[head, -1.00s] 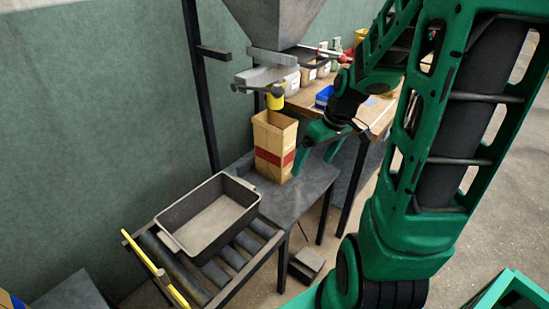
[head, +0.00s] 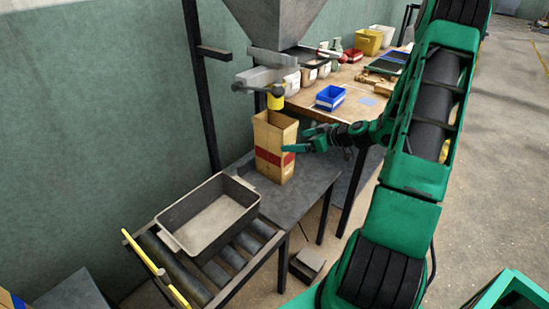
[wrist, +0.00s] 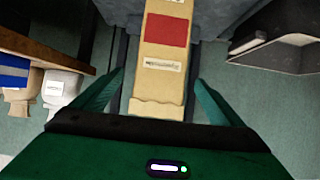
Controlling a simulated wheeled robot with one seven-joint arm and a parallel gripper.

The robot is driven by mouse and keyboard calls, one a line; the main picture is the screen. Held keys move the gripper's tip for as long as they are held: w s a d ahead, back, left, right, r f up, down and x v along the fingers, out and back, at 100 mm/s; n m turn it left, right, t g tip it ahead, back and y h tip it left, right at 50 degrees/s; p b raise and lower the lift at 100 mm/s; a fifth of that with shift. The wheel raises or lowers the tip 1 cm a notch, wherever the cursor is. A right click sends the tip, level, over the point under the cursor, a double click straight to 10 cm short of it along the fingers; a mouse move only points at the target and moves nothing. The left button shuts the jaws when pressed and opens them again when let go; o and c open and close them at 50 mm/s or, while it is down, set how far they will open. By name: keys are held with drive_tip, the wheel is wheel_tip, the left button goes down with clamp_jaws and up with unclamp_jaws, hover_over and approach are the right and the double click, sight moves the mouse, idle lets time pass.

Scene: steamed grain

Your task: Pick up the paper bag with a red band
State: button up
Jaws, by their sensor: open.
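The tan paper bag with a red band (head: 268,158) stands upright and open-topped on a dark grey table, below a hopper spout. In the wrist view the bag (wrist: 163,68) lies in the middle, with its red patch and a small printed label facing me. My gripper (head: 296,140) is open at the bag's right side, at about the height of the red band. The near finger overlaps the bag's right edge in the head view. In the wrist view the fingers (wrist: 160,79) lie left and right of the bag, with gaps on both sides. The bag's far side is hidden.
The grey hopper (head: 275,22) with a yellow-ended spout (head: 275,98) hangs just above the bag. A grey tray (head: 208,215) sits on a roller conveyor in front. A wooden bench (head: 315,112) with several bins, including a blue one (head: 330,97), stands behind.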

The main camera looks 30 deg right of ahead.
sight(275, 148)
drive_tip(key=x, duration=1)
drive_tip(key=shift+w+a+f, duration=0.1)
drive_tip(key=shift+w, duration=0.1)
drive_tip(key=shift+c, duration=0.7)
drive_tip(key=c, duration=2)
drive_tip(key=shift+w, duration=0.1)
